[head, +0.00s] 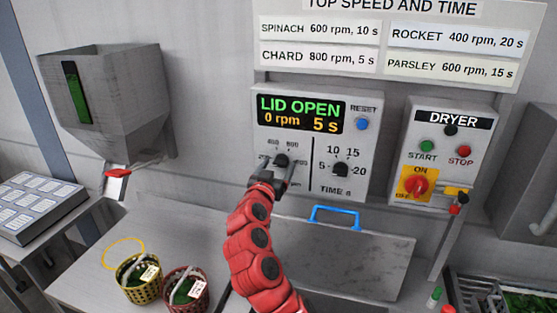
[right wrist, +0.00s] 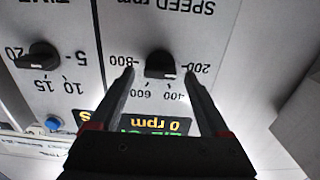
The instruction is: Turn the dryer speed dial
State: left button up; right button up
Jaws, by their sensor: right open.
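The speed dial (head: 281,160) is a black knob on the left of the grey control panel (head: 262,146), under the display. Its scale of 200 to 800 shows upside down in the right wrist view, where the dial (right wrist: 160,65) has a small white mark. My right gripper (head: 275,172) is at the dial, jaws open. In the right wrist view its fingers (right wrist: 160,74) stand on either side of the knob with gaps; I cannot tell whether either touches. The display (head: 300,114) reads LID OPEN, 0 rpm, 5 s. My left gripper is out of view.
The time dial (head: 341,170) and blue reset button (head: 362,124) are to the right. A dryer switch box (head: 483,130) stands further right. Below is a grey lid with a blue handle (head: 336,215). Baskets of greens (head: 140,281) and a hopper (head: 105,95) are left.

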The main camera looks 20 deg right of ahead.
jog(key=shift+w+d, duration=0.3)
jog(key=shift+w, duration=0.1)
